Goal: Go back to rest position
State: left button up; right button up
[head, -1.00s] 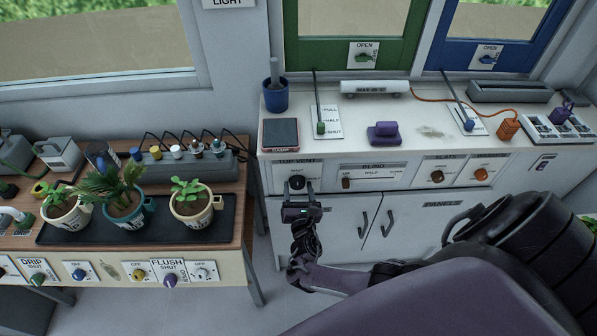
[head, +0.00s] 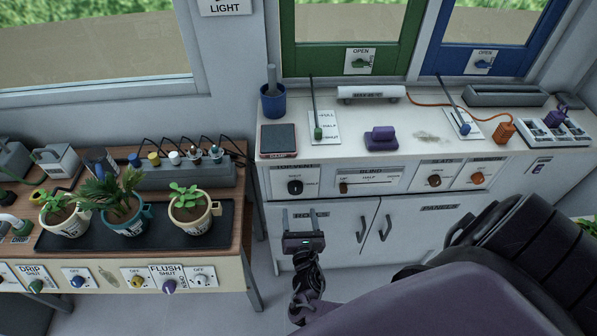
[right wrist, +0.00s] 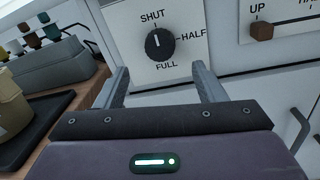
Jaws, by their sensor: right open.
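My right gripper (head: 303,222) is open and empty in front of the white cabinet, below the top vent knob. In the right wrist view its two fingers (right wrist: 164,82) stand apart with nothing between them. The black top vent knob (head: 295,187) is apart from the fingers. It also shows in the right wrist view (right wrist: 160,44), its white mark pointing up near SHUT. My left gripper is not in view.
Three potted plants (head: 123,205) stand on a black tray (head: 215,240) on the wooden bench at left. The white cabinet (head: 345,235) has door handles beside my right gripper. A purple block (head: 381,138) and a blue cup (head: 273,103) are on its top.

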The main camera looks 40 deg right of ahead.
jog(key=shift+f, duration=0.1)
dwell(0.4)
jog(key=s+f+m+g+y+b, duration=0.15)
jog(key=s+f+m+g, duration=0.25)
jog(key=s+f+m, duration=0.55)
jog(key=s+f+m+g+y+b, duration=0.1)
jog(key=s+f+m+g+y, duration=0.3)
jog(key=f, duration=1)
pick_arm(q)
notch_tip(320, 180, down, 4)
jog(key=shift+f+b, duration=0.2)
jog(key=shift+b, duration=0.75)
pick_arm(e)
jog(key=s+a+f+m+g+y, duration=0.1)
jog(key=s+a+f+m+g, duration=0.1)
jog(key=s, duration=0.5)
jog(key=s+a+f+m+g+y, duration=0.1)
jog(key=s+a+f+m+g, duration=0.1)
jog(key=s+f+m, duration=0.3)
jog(key=s+a+f+m+g+y, duration=0.1)
jog(key=s+m, duration=0.4)
jog(key=s, duration=0.5)
notch_tip(320, 180, down, 3)
jog(key=shift+a+r+g, duration=0.15)
jog(key=shift+a+g, duration=0.35)
jog(key=shift+g, duration=0.3)
jog(key=shift+s+a+m, duration=0.15)
jog(key=shift+s+m, duration=0.05)
jog(key=shift+m, duration=0.05)
